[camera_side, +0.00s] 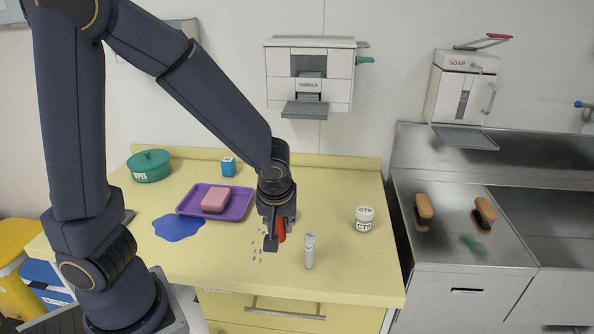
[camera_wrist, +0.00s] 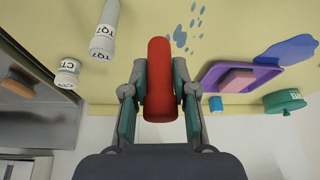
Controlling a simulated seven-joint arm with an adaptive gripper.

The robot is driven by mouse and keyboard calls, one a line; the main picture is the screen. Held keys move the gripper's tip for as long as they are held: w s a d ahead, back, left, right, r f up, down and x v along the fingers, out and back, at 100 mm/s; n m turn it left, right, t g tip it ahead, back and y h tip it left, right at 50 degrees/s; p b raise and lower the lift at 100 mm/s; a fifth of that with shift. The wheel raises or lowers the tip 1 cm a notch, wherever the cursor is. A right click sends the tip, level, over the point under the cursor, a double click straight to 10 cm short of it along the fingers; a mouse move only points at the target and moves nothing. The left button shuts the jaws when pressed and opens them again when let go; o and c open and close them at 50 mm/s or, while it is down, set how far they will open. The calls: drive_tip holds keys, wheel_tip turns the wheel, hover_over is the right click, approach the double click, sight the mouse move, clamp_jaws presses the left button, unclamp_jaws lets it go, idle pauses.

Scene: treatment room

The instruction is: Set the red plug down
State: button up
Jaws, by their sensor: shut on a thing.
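The red plug (camera_wrist: 160,80) is a red cylinder held between the two fingers of my gripper (camera_wrist: 160,95) in the wrist view. In the side view, part of the red plug (camera_side: 281,230) shows beside the dark fingers of my gripper (camera_side: 274,236), over the yellow counter (camera_side: 340,277). The gripper is shut on the plug. The gripper hides much of the plug in the side view, and I cannot tell whether its lower end touches the counter.
A white labelled tube (camera_side: 309,251) stands just right of my gripper, with a CTS jar (camera_side: 364,218) further right. Left are blue drops (camera_side: 257,249), a purple tray (camera_side: 240,207) with a pink block (camera_side: 215,199), a blue puddle (camera_side: 177,227), a blue cube (camera_side: 229,167) and a green tub (camera_side: 149,169).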

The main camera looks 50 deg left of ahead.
drive_tip(key=s+a+f+n+g, duration=0.1)
drive_tip(key=s+a+n+g, duration=0.1)
drive_tip(key=a+n, duration=0.35)
drive_tip(key=shift+m+t+y, duration=0.3)
drive_tip(key=shift+m+y, duration=0.1)
drive_tip(key=shift+m, duration=0.25)
drive_tip(key=f, duration=0.7)
drive_tip(key=shift+a+f, duration=0.25)
drive_tip(key=shift+f, duration=0.1)
drive_tip(key=shift+f, duration=0.1)
drive_tip(key=o, duration=0.7)
drive_tip(key=shift+c, duration=0.2)
